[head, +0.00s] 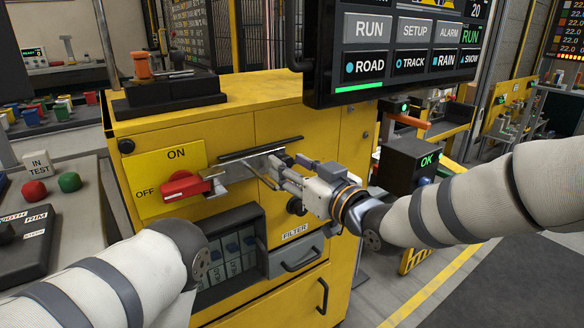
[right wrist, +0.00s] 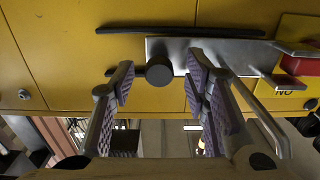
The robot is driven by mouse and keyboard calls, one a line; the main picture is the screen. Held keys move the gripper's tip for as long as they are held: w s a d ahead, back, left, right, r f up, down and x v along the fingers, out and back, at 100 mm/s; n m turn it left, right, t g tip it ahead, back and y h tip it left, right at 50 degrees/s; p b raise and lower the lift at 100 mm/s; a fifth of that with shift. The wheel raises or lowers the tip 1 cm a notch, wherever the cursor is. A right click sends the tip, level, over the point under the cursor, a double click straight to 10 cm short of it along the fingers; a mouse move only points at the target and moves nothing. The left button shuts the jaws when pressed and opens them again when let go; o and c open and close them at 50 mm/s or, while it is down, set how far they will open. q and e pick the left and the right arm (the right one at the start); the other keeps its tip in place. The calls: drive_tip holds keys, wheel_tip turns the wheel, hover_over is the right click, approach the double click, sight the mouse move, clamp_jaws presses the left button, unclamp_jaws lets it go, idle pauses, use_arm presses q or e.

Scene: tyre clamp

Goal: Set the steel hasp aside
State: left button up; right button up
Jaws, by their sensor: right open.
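The steel hasp (head: 237,173) is a flat grey plate on the yellow cabinet front, reaching right from the red rotary switch (head: 187,186). My right gripper (head: 275,168) is at the hasp's right end. In the right wrist view, the hasp (right wrist: 225,52) shows with a dark round knob (right wrist: 159,71) at its end. My right gripper (right wrist: 162,84) is open, with a finger on each side of the knob; contact is not visible. My left gripper is out of view.
A dark rail (head: 261,149) runs just above the hasp. Below are a dark-framed recess (head: 228,262) and the filter drawer (head: 297,256). A large screen (head: 400,50) hangs at the upper right. A black block (head: 165,92) stands on the cabinet top.

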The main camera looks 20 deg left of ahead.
drive_tip(key=shift+w+a, duration=0.25)
drive_tip(key=shift+a, duration=0.05)
drive_tip(key=shift+r, duration=0.1)
clamp_jaws()
drive_tip(key=shift+w+d+f, duration=0.2)
drive_tip(key=shift+w, duration=0.05)
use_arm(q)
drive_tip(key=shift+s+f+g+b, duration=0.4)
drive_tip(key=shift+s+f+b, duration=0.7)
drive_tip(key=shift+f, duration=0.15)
use_arm(e)
drive_tip(key=w+d, duration=0.1)
drive_tip(key=w, duration=0.1)
drive_tip(key=w+d, duration=0.1)
drive_tip(key=d, duration=0.1)
drive_tip(key=shift+w+r, duration=0.15)
drive_tip(key=shift+w, duration=0.25)
unclamp_jaws()
drive_tip(key=shift+w+d, duration=0.1)
